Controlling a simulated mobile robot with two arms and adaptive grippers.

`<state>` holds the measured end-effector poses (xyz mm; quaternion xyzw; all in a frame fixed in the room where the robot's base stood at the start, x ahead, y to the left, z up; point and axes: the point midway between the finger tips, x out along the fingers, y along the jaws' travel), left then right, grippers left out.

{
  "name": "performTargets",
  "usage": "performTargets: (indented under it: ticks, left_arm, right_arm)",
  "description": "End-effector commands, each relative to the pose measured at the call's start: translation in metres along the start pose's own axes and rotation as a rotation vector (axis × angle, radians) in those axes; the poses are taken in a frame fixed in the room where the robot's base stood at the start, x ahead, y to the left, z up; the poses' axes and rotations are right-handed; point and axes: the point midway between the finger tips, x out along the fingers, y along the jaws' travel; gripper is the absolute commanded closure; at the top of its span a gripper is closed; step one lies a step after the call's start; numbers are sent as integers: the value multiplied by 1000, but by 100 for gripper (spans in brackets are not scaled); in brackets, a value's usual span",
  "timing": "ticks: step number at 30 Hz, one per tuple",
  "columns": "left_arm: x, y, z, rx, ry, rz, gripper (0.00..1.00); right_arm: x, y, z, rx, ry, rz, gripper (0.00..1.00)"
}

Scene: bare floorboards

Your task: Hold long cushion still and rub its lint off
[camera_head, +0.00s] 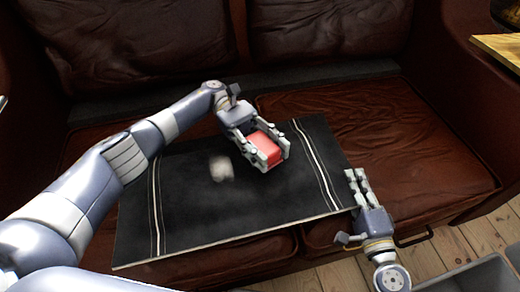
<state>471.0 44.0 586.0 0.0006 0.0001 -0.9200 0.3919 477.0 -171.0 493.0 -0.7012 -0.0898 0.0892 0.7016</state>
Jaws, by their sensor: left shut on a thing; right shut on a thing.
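The long cushion (205,213) is flat and black with pale stripes near both ends. It lies across the seat of a brown leather sofa, and its front edge reaches the seat's front. A pale, fuzzy patch of lint (221,169) shows on its upper middle. My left gripper (268,157) is shut on a red block (266,143) over the cushion, just right of the lint. I cannot tell whether the block touches the cloth. My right gripper (353,178) is at the cushion's right front corner, shut on its edge. The fingers hide part of that corner.
The brown sofa (400,140) has back cushions behind and an armrest at the right. A wooden surface (500,48) stands at the upper right. A grey bin (470,278) is at the lower right on the floorboards (425,257).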

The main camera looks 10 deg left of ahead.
Motion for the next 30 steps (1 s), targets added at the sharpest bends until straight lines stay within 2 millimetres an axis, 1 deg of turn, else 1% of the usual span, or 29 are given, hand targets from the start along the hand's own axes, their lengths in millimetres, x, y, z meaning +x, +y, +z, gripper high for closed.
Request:
performTargets:
  ticks: [1, 3, 30]
  left_arm:
    - [-5, -7, -2, -5, 2, 4, 89]
    - [-7, -14, -2, -5, 2, 4, 89]
    - [-38, -89, -1, -6, 1, 2, 89]
  right_arm:
    - [0, 1, 0, 2, -1, 2, 100]
    - [0, 1, 0, 2, -1, 2, 100]
    - [0, 1, 0, 1, 0, 2, 100]
